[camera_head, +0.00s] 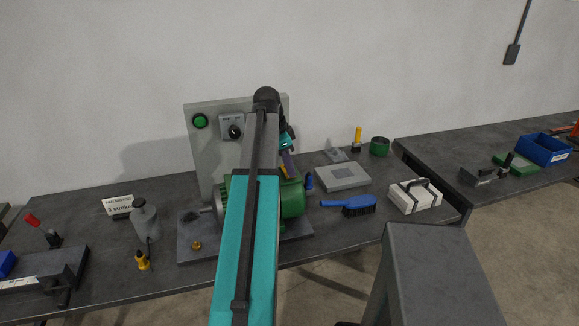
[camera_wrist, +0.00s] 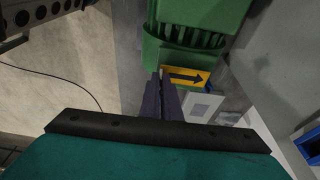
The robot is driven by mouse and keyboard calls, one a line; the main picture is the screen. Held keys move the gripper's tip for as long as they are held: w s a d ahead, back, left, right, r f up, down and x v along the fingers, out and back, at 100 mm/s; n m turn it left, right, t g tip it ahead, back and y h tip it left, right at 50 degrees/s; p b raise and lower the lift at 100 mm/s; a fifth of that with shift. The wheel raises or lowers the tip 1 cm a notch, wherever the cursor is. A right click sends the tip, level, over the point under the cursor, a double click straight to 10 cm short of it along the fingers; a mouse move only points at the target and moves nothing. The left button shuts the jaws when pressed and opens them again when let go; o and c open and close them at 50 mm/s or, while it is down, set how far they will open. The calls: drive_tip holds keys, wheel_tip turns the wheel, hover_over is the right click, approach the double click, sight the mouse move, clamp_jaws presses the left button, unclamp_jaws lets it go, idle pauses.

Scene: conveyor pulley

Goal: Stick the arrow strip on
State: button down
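The arrow strip (camera_wrist: 186,77) is a yellow strip with a black arrow pointing right in the wrist view. My gripper (camera_wrist: 160,78) has its two dark purple fingers close together at the strip's left end, and appears shut on it. The green motor (camera_wrist: 190,38) with its ribbed housing lies just beyond the strip. I cannot tell whether the strip touches it. In the head view the motor (camera_head: 291,199) sits on a grey base plate (camera_head: 195,247), partly hidden by my arm. My gripper's purple fingers (camera_head: 288,165) show above the motor's right part.
An upright panel (camera_head: 205,160) with a green button stands behind the motor.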

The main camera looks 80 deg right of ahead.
drive_tip(key=shift+f, duration=0.55)
idle(1.3)
drive_tip(key=c, duration=1.9)
unclamp_jaws()
drive_tip(key=shift+r, duration=0.1)
drive_tip(key=shift+b+v, duration=1.6)
drive_tip(key=shift+v, duration=5.2)
drive_tip(key=shift+s+r, duration=0.1)
drive_tip(key=shift+r, duration=0.05)
